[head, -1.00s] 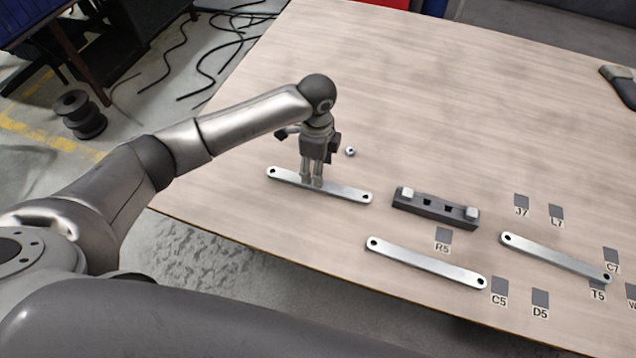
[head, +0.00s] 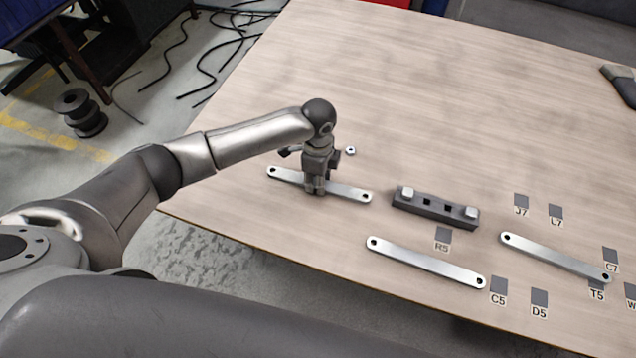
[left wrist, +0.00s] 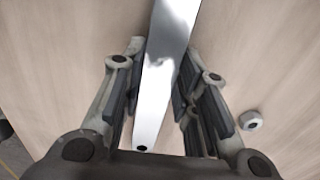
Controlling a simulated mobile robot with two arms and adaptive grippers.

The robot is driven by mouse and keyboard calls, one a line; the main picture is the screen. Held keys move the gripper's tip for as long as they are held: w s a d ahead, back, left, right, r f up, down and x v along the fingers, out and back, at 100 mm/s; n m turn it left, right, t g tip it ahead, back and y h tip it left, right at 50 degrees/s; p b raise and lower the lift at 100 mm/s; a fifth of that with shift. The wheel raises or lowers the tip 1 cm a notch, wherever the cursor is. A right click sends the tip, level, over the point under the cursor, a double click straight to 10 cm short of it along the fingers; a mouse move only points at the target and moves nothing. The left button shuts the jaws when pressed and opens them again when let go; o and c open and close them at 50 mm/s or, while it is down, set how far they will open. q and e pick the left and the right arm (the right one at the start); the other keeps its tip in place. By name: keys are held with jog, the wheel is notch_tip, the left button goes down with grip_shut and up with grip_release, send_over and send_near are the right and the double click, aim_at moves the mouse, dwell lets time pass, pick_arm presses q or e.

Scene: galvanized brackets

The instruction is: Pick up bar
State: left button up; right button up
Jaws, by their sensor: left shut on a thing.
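A flat silver bar (head: 345,190) with a hole at each end lies on the wooden table at the left. My left gripper (head: 316,190) points down over its middle and is shut on it. In the left wrist view the bar (left wrist: 163,85) runs between the two fingers of the gripper (left wrist: 160,88), with one holed end near the palm. I cannot tell any gap between the bar and the table. Two like bars lie apart, one at the front (head: 427,263) and one at the right (head: 555,257). My right gripper is not in view.
A dark block (head: 436,208) with light pegs at both ends stands right of the held bar. A small nut (head: 350,150) lies behind the bar; it shows in the left wrist view (left wrist: 250,120). Several grey labelled marks lie at the right.

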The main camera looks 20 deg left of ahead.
pick_arm(q)
grip_shut()
jog(key=shift+r, duration=0.1)
